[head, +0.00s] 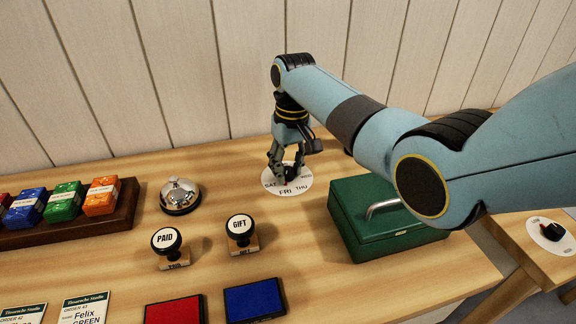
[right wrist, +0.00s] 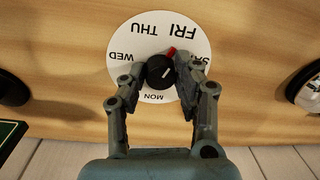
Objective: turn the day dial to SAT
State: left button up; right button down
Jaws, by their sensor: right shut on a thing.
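The red pointer (right wrist: 170,51) appears to point at or near FRI. My right gripper (head: 282,172) comes down over the dial and is shut on the knob, one finger on each side, in the right wrist view too (right wrist: 161,76). My left gripper is out of view.
A green box (head: 375,238) with a handle stands right of the dial. A silver bell (head: 180,195) is to its left. Stamps PAID (head: 166,241) and GIFT (head: 240,227) stand in front. Another dial (head: 552,233) sits on a side table at far right.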

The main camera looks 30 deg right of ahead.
jog(key=shift+r+m+p, duration=0.2)
jog(key=shift+m+p, duration=0.5)
jog(key=shift+p, duration=0.2)
jog(key=m+p, duration=0.2)
jog(key=shift+m, duration=0.3)
jog(key=m+p, duration=0.2)
jog(key=m, duration=0.1)
jog(key=shift+a+f+m+p, duration=0.15)
jog(key=shift+m+p, duration=0.55)
jog(key=shift+m, duration=0.6)
jog(key=c, duration=1)
grip_release()
jog(key=shift+o, duration=0.2)
